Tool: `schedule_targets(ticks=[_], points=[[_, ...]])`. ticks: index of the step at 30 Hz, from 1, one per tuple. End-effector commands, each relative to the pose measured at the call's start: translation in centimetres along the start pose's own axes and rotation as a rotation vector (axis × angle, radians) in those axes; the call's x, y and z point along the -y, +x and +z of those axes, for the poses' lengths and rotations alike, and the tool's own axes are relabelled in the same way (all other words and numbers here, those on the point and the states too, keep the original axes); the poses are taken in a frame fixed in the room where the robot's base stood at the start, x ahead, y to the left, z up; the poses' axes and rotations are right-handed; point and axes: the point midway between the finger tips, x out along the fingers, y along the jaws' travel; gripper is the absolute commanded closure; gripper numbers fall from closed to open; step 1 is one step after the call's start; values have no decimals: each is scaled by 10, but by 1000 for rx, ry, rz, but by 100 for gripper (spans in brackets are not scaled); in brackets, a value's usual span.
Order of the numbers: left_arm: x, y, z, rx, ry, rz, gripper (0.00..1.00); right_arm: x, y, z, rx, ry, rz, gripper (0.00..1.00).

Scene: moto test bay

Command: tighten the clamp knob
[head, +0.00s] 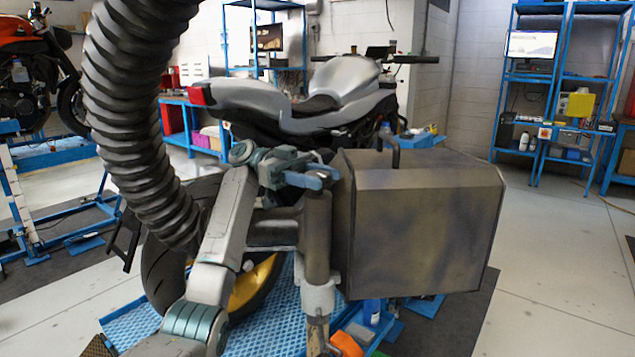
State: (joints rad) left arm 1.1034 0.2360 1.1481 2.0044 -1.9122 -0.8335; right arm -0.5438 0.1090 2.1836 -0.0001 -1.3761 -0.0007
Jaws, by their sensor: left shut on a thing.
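The clamp knob (313,178) looks like a blue handle at the top of an upright brown post (317,240), just left of a large dark box. My left gripper (298,172) reaches in from the left at the height of the post's top. It is shut on the blue knob; its fingertips partly hide the knob, so the exact contact is hard to see. A pale collar (318,298) sits lower on the post. My right gripper is not in view.
The big dark box (425,225) stands close to the right of the post. A thick ribbed hose (130,120) hangs at the left. A silver motorcycle (300,100) stands behind on a blue perforated stand (130,325). Clear floor (555,260) lies at the right.

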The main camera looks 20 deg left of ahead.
Motion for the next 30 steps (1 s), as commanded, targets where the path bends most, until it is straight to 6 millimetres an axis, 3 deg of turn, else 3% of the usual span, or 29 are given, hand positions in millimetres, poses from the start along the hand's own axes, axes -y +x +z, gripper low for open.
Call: schedule_targets(ticks=[9,23,24,27,30], points=[[0,0,2,1,-3,94,76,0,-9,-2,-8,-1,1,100],[0,0,2,2,-5,106,76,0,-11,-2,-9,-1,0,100],[0,0,2,2,-5,106,50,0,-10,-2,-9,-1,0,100],[0,0,2,2,-4,106,33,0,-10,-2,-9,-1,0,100],[0,0,2,1,-3,105,33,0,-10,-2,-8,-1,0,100]])
